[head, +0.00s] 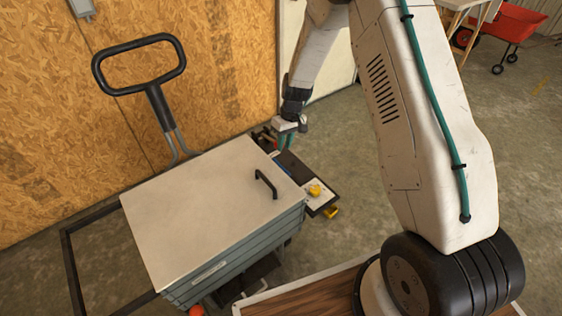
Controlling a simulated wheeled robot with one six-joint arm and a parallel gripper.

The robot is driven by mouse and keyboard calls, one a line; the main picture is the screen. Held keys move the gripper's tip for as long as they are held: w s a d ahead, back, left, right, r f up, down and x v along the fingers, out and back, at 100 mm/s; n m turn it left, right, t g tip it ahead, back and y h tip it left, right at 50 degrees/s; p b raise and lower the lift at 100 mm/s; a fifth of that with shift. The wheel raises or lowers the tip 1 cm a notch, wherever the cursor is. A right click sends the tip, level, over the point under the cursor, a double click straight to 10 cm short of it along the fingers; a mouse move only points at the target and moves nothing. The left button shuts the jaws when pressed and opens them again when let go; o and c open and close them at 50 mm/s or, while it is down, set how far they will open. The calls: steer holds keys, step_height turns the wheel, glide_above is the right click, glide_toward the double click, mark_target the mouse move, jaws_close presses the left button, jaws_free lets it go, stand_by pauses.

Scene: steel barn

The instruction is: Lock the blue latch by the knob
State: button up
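My gripper (286,142) points down over a dark board (322,202) behind the right side of a pale-topped grey cabinet. It is small in the picture, and I cannot tell whether its fingers are open or shut. A small patch of blue (283,167) shows on the board just below the gripper, partly hidden by the cabinet's top edge. It may be the blue latch; its knob and its position cannot be made out. A yellow part (314,190) sits on a white plate at the board's near end.
The cabinet (200,210) with a black handle on its lid stands close in front of the board. A black loop handle (140,65) rises behind it by the chipboard wall. A red wheelbarrow (508,22) stands far right.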

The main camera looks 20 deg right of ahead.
mark_target(280, 165)
steer(key=f, duration=0.3)
steer(key=a+f, duration=0.1)
steer(key=f, duration=0.4)
steer(key=shift+s+a+f, duration=0.15)
steer(key=shift+a+f, duration=0.05)
steer(key=shift+f, duration=0.2)
jaws_close()
